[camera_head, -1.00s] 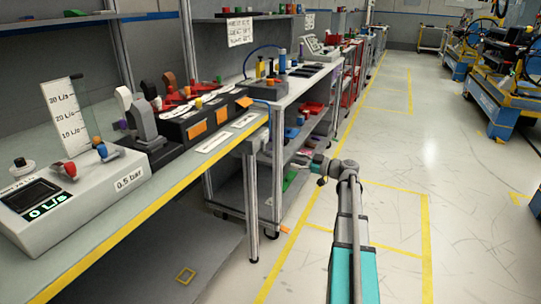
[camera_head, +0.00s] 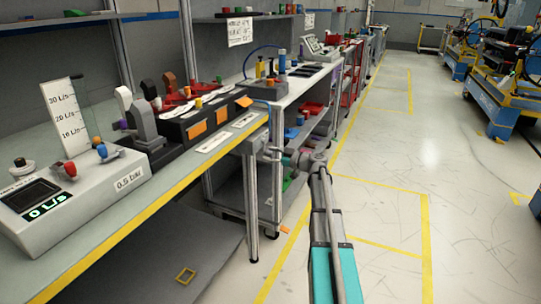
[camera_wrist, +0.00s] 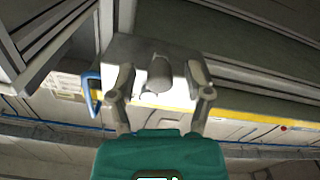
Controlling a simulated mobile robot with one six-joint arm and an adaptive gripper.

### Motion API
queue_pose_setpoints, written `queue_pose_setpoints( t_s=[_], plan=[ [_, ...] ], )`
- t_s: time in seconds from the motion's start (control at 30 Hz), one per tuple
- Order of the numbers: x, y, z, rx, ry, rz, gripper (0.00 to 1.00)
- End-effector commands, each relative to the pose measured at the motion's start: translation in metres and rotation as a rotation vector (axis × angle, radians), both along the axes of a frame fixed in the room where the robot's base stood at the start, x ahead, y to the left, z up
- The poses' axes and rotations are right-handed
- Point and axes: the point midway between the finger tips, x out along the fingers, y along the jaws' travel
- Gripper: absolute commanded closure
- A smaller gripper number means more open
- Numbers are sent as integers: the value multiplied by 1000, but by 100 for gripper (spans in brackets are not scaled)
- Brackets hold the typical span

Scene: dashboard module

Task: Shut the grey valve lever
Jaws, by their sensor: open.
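The grey valve lever (camera_head: 142,121) stands up from a dark block on the bench at left in the head view, beside a lever with a white handle (camera_head: 123,98). My gripper (camera_head: 268,155) is open, off the bench's right end near its metal post, well to the right of the lever and apart from it. In the wrist view the two fingers of my gripper (camera_wrist: 160,92) are spread. A grey rounded piece on a pale plate shows between or beyond them; I cannot tell what it is. The lever is not clearly recognisable there.
A grey box with a green display (camera_head: 48,208) stands at the bench's near end. Red levers and orange-tagged dark blocks (camera_head: 197,129) stand behind the grey lever. A second bench with shelves is beyond.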

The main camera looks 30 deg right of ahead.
Motion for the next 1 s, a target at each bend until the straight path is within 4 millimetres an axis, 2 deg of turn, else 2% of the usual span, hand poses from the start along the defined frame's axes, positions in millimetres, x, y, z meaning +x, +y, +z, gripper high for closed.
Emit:
queue_pose_setpoints(
  t_s=[0.23,0.57,1.0],
  plan=[
    [0,0,0,0,0,0,38],
    [0,0,0,0,0,0,99],
    [-1,1,0,25,20,0,100]
  ],
)
